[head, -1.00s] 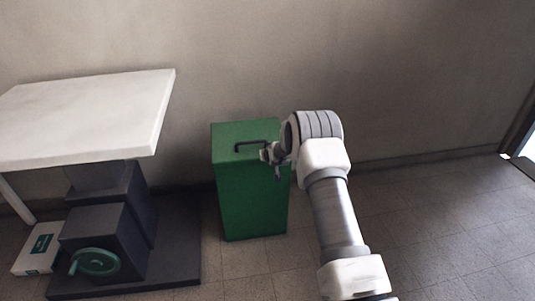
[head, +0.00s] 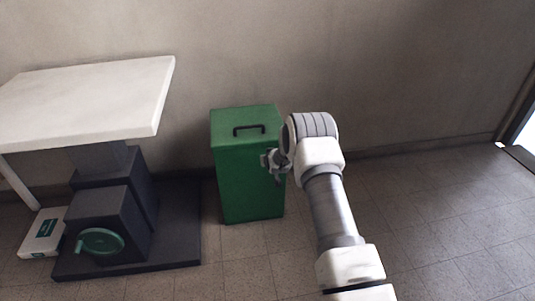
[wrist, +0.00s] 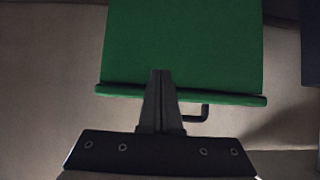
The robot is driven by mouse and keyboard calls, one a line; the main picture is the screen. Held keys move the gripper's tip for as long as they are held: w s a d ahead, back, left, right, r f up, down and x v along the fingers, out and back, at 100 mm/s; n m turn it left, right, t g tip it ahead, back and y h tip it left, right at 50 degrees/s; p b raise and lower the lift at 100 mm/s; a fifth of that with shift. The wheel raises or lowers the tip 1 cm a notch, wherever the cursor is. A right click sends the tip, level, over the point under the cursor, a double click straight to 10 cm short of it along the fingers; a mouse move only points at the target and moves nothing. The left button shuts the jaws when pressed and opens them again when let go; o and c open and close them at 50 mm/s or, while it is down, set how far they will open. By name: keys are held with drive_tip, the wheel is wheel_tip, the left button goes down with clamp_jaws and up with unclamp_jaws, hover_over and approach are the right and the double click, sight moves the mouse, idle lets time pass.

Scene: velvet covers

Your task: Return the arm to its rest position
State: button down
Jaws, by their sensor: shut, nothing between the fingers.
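My arm reaches up from the lower right of the head view. My gripper (head: 274,163) is in front of the right side of a green bin (head: 240,190). In the wrist view my gripper (wrist: 160,74) has its fingers together, with nothing between them. The green bin (wrist: 185,40) is beyond the fingertips there, with its dark handle (wrist: 198,114) beside the fingers. In the head view the handle (head: 249,128) lies on the bin's closed lid, clear of the gripper. I cannot tell how wide the gap between fingers and bin is.
A white tabletop (head: 90,100) on a dark pedestal (head: 100,220) with a green handwheel (head: 99,242) stands at left. A white box (head: 42,233) lies on the floor beside it. A wall runs behind the bin. The tiled floor at right is clear.

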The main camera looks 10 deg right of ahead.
drive_tip(key=shift+s+f, duration=0.5)
drive_tip(key=shift+s, duration=0.15)
drive_tip(key=s+r+g, duration=0.1)
drive_tip(key=s+r, duration=0.1)
drive_tip(key=r, duration=0.7)
drive_tip(key=s+r, duration=0.3)
drive_tip(key=r, duration=0.7)
drive_tip(key=s+a+r+g, duration=0.1)
drive_tip(key=s+r, duration=1)
drive_tip(key=r, duration=0.1)
drive_tip(key=s+r+g, duration=0.1)
drive_tip(key=s+r, duration=0.3)
drive_tip(key=s, duration=0.5)
drive_tip(key=s+r+g, duration=0.1)
drive_tip(key=s+r, duration=0.3)
drive_tip(key=s, duration=0.6)
drive_tip(key=s+f+g+p, duration=0.1)
drive_tip(key=s, duration=1.7)
wheel_tip(320, 180, up, 27)
drive_tip(key=p, duration=2.7)
drive_tip(key=shift+w+a+r+p, duration=0.15)
drive_tip(key=shift+a+p, duration=0.15)
drive_tip(key=shift+a, duration=0.1)
